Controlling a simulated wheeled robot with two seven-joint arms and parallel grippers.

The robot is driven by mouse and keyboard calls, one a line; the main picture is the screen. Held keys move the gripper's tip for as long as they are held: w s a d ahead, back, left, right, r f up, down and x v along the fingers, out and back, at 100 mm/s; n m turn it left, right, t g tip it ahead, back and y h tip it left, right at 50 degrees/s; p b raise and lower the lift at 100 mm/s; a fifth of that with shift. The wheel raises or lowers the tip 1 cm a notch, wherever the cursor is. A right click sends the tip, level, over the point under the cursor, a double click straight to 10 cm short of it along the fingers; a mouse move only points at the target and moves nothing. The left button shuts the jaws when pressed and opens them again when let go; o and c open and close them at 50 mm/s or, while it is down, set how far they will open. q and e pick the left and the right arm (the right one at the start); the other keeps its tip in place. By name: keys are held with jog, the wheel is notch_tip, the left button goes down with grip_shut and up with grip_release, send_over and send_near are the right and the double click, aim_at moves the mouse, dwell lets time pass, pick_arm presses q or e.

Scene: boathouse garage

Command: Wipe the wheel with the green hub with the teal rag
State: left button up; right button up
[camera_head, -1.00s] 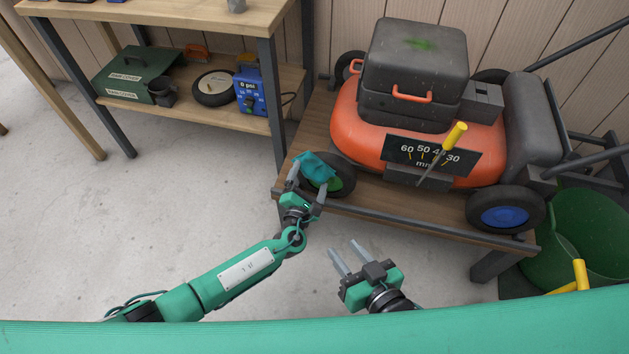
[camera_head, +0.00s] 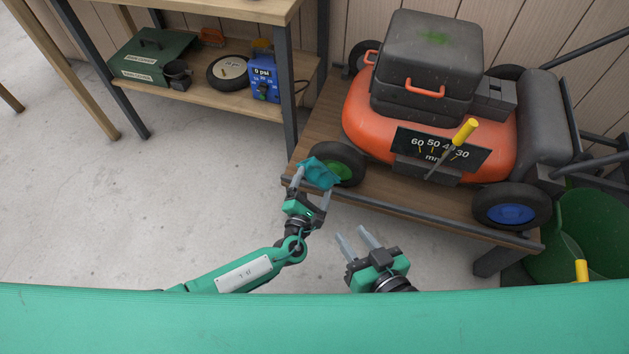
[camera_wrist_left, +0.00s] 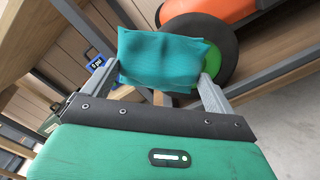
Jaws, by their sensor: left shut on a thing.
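The orange mower (camera_head: 430,135) stands on a wooden bench. Its near left wheel with the green hub (camera_head: 344,168) is partly covered by the teal rag (camera_head: 320,173). My left gripper (camera_head: 310,184) is shut on the rag and holds it at the wheel's left side. In the left wrist view the rag (camera_wrist_left: 163,60) spans between the fingers and overlaps the green-hub wheel (camera_wrist_left: 222,45); whether it presses on the tyre I cannot tell. My right gripper (camera_head: 357,240) is open and empty, below the bench's front edge.
The mower's near right wheel has a blue hub (camera_head: 511,214). A rail (camera_head: 420,212) runs along the bench's front edge. A green bucket (camera_head: 590,235) stands at right. A shelf at left holds a green case (camera_head: 153,60) and a blue gauge box (camera_head: 264,78). The floor at left is clear.

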pick_arm(q)
jog(key=shift+s, duration=0.1)
jog(key=shift+p+v, duration=0.45)
jog(key=shift+v, duration=0.95)
